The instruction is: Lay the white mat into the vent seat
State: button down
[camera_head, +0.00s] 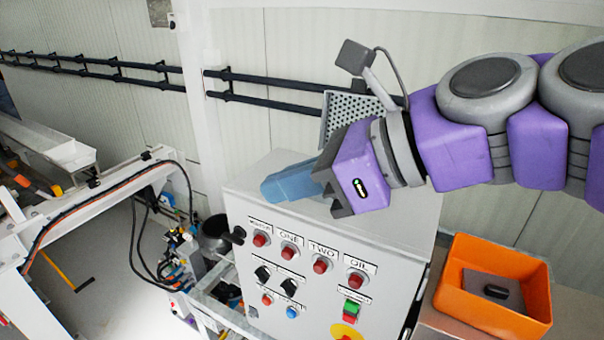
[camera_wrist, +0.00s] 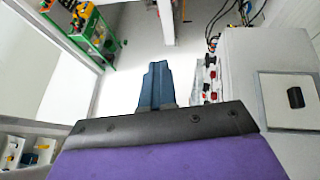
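My gripper (camera_head: 292,181) reaches left across the top of the grey control cabinet. Its blue fingers also show in the wrist view (camera_wrist: 156,88), as one narrow stepped shape with no clear gap between them. I see no white mat between them. In the wrist view a white square plate (camera_wrist: 275,90) with a dark knob lies on a grey surface at right, apart from the fingers. I cannot tell whether this is the mat. A grey perforated part (camera_head: 345,108) shows behind my wrist in the head view; I cannot tell whether it belongs to the vent seat.
The grey control cabinet (camera_head: 240,205) carries several buttons and knobs. An orange bin (camera_head: 470,315) at right holds a grey piece with a black knob (camera_head: 496,291). A white frame with cables (camera_head: 90,200) stands at left. Dark rails (camera_head: 110,66) run along the wall.

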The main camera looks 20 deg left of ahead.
jog(key=shift+c, duration=1.9)
grip_release()
